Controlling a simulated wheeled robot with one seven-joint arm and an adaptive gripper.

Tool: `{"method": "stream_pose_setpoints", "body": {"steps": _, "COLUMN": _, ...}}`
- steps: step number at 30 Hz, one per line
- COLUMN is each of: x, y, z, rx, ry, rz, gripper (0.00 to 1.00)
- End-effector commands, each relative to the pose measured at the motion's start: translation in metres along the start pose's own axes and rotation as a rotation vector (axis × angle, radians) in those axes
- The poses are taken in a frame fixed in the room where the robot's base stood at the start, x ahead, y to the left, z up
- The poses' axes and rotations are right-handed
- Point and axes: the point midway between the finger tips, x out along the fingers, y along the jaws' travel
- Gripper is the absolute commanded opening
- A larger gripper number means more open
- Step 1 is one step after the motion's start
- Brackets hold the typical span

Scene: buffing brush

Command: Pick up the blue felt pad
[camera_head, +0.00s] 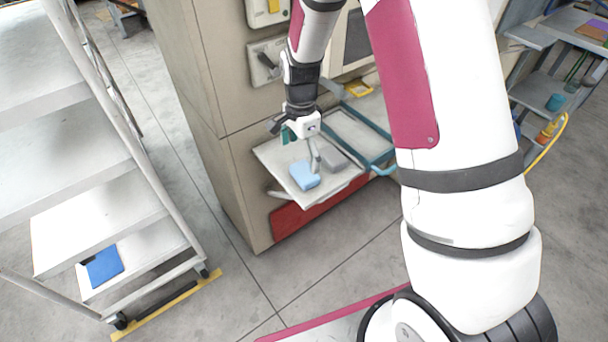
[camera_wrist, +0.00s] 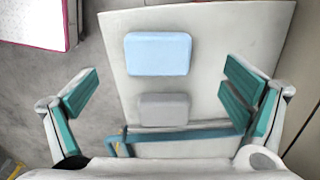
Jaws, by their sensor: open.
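A light blue pad (camera_head: 303,175), rounded and block-like, lies flat on a pale shelf (camera_head: 335,186) that juts from the beige cabinet. In the wrist view the pad (camera_wrist: 158,53) lies ahead of my gripper, near the middle of the picture. A grey pad (camera_head: 332,158) lies beside it; in the wrist view this grey pad (camera_wrist: 164,109) is nearer to my gripper's base. My gripper (camera_head: 300,147) is above the shelf with its teal-padded fingers wide apart. In the wrist view my gripper (camera_wrist: 160,84) is empty, its fingers on either side of the pads.
A teal tube frame (camera_head: 375,152) borders the shelf's right side; it also shows in the wrist view (camera_wrist: 185,134). The beige cabinet (camera_head: 205,110) stands behind. White steps (camera_head: 90,215) at left hold a darker blue piece (camera_head: 103,266). Grey floor between is clear.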

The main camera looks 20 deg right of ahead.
Motion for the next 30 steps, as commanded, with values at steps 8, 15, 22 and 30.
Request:
{"method": "stream_pose_setpoints", "body": {"steps": 8, "x": 0.021, "y": 0.001, "z": -0.001, "rx": 0.000, "ry": 0.000, "rz": 0.000, "gripper": 0.94}}
{"method": "stream_pose_setpoints", "body": {"steps": 15, "x": 0.055, "y": 0.004, "z": -0.001, "rx": 0.000, "ry": -0.001, "rz": 0.002, "gripper": 0.94}}
{"method": "stream_pose_setpoints", "body": {"steps": 22, "x": 0.067, "y": 0.003, "z": -0.001, "rx": -0.001, "ry": 0.000, "rz": -0.001, "gripper": 0.94}}
{"method": "stream_pose_setpoints", "body": {"steps": 30, "x": 0.067, "y": 0.003, "z": -0.001, "rx": -0.001, "ry": 0.000, "rz": -0.001, "gripper": 0.69}}
